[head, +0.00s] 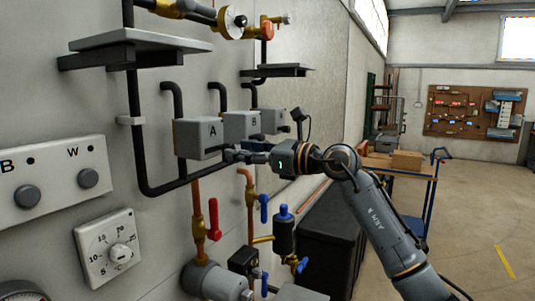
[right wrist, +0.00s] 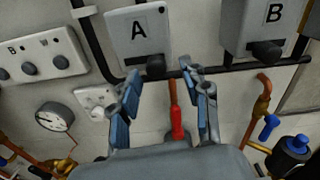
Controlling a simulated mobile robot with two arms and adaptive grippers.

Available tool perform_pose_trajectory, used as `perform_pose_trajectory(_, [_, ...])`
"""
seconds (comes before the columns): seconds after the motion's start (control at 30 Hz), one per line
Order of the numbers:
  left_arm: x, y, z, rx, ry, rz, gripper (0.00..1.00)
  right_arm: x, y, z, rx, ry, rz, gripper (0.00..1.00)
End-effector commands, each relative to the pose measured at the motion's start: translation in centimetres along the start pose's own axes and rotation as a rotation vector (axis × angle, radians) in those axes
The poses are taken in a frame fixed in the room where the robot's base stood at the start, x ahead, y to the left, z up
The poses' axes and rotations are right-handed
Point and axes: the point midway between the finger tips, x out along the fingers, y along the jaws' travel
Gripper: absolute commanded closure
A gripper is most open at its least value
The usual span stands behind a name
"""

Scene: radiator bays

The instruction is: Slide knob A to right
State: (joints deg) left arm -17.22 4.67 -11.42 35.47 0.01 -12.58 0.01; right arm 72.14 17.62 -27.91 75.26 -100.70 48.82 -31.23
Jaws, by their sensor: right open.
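Box A (head: 198,137) is a grey wall box lettered A, in the middle left of the head view. It also shows at the top of the right wrist view (right wrist: 126,38). Knob A (right wrist: 156,65) is a dark knob at the lower edge of that box, right of its middle in the wrist view. My right gripper (head: 230,155) is just below and right of box A in the head view. In the wrist view its two blue-padded fingers (right wrist: 162,80) are spread, with knob A just beyond and between their tips. I see no contact. My left gripper is out of view.
Box B (head: 240,125), with its own dark knob (right wrist: 266,50), is right of box A. A black pipe (head: 135,150) runs down and under the boxes. A red-handled valve (head: 213,218) hangs below. A panel with round knobs (head: 50,182) is at left.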

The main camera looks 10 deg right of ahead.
Motion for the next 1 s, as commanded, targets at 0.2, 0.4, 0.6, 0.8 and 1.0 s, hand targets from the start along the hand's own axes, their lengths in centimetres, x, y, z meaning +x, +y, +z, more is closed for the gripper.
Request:
perform_pose_trajectory(0.2, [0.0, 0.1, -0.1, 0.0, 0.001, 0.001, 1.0, -5.0, -0.3, -0.1, 0.0, 0.001, -0.004, 0.53])
perform_pose_trajectory(0.4, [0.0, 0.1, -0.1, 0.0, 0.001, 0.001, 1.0, -7.7, -0.3, -0.2, 0.001, 0.001, -0.004, 0.53])
perform_pose_trajectory(0.6, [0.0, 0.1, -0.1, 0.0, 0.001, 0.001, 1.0, -8.5, -0.3, -0.1, 0.002, 0.0, -0.002, 0.53])
perform_pose_trajectory(0.8, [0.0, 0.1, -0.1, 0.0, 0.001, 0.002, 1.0, -8.5, -0.3, -0.1, 0.002, -0.001, -0.002, 0.53])
perform_pose_trajectory(1.0, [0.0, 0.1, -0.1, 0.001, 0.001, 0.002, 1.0, -7.4, -0.9, -4.1, 0.189, -0.032, 0.019, 0.53])
